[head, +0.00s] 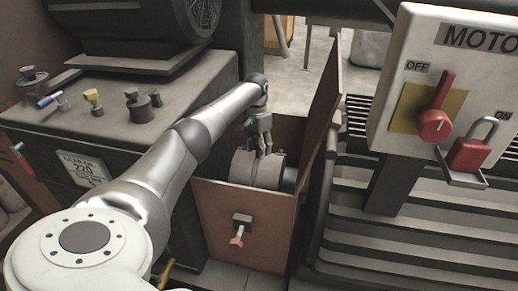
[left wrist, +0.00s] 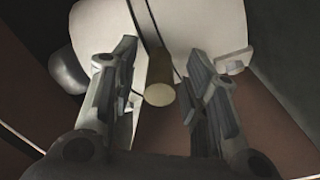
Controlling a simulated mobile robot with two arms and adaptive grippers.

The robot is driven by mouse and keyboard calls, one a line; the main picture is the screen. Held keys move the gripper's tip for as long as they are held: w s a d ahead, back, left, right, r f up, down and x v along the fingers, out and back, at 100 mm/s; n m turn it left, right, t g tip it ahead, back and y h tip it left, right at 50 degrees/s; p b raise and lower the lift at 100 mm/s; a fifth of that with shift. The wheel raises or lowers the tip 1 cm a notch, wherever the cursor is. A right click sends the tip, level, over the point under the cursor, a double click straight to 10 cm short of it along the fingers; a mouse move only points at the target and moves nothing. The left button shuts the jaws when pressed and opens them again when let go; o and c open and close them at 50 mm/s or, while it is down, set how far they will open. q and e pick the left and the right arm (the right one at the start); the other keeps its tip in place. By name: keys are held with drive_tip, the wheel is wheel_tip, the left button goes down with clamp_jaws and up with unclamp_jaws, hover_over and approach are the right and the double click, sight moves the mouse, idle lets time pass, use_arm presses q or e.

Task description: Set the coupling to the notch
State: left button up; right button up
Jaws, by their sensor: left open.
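The coupling (head: 245,167) is a pale grey drum lying inside the brown guard box in the head view. In the left wrist view the pale coupling (left wrist: 205,22) fills the top, with a dark seam across it. A tan round-ended peg (left wrist: 160,95) stands out from it. My left gripper (head: 265,150) reaches down into the box over the coupling. In the wrist view its fingers (left wrist: 163,98) are open, one on each side of the peg and apart from it. A small pale plate (left wrist: 235,58) sits at the coupling's right; I cannot tell whether it bears the notch. My right gripper is out of view.
The brown guard's front panel (head: 245,222) carries a small red-handled latch (head: 237,238), and its tall side panel (head: 325,95) stands close right of my gripper. A motor switch box (head: 450,80) with a red padlock (head: 470,152) is at right. Small fittings stand on the gearbox at left.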

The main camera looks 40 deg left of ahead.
use_arm(q)
drive_tip(key=shift+f, duration=0.2)
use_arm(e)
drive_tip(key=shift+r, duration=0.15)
use_arm(q)
drive_tip(key=shift+c, duration=0.4)
clamp_jaws()
drive_tip(key=shift+w, duration=0.1)
